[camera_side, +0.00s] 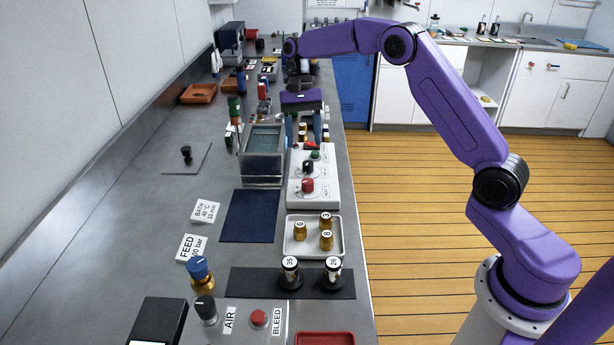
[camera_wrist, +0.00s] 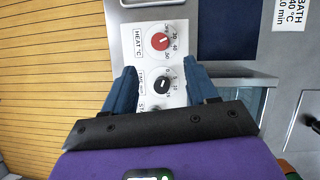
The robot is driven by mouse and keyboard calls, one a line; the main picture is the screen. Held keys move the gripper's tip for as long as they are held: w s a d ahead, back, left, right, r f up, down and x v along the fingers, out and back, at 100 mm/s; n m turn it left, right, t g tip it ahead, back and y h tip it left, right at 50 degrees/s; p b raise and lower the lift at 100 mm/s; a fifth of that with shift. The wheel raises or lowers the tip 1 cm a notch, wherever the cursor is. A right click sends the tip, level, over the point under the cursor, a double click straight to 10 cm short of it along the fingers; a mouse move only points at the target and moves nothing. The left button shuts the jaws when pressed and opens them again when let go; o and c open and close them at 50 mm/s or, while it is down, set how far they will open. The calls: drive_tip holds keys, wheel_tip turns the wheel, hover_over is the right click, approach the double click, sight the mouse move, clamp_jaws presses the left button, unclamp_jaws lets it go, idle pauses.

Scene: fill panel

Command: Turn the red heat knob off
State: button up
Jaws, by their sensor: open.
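The red heat knob (camera_side: 307,185) is on the white control panel (camera_side: 325,190) along the bench's right side. In the wrist view the red knob (camera_wrist: 160,41) stands beside the "HEAT °C" label, with a numbered scale on its right; its exact setting is too small to tell. A black knob (camera_wrist: 162,86) labelled TIME is below it, and the black knob also shows in the side view (camera_side: 308,166). My gripper (camera_side: 303,138) is above the panel's far end, its blue fingers apart and empty. In the wrist view my gripper (camera_wrist: 160,71) has its fingertips either side of the column of knobs, short of the red knob.
A glass-walled bath (camera_side: 263,155) stands just left of the panel. A tray (camera_side: 290,248) with several numbered brass pieces is in front of it. A dark blue mat (camera_side: 250,216) lies left of the tray. A green button (camera_side: 315,155) sits beyond the black knob.

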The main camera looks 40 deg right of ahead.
sight(307, 181)
drive_tip(key=x, duration=1)
drive_tip(key=shift+a+f, duration=0.1)
drive_tip(key=shift+f, duration=0.1)
drive_tip(key=c, duration=1)
drive_tip(key=shift+c, duration=0.2)
drive_tip(key=shift+n, duration=0.3)
drive_tip(key=n, duration=0.1)
drive_tip(key=n+h, duration=0.1)
drive_tip(key=n, duration=0.1)
drive_tip(key=shift+a+n+g+h, duration=0.1)
drive_tip(key=shift+n+g+h, duration=0.2)
drive_tip(key=shift+r+n+h, duration=0.1)
drive_tip(key=shift+n+h, duration=0.8)
drive_tip(key=shift+n, duration=1.4)
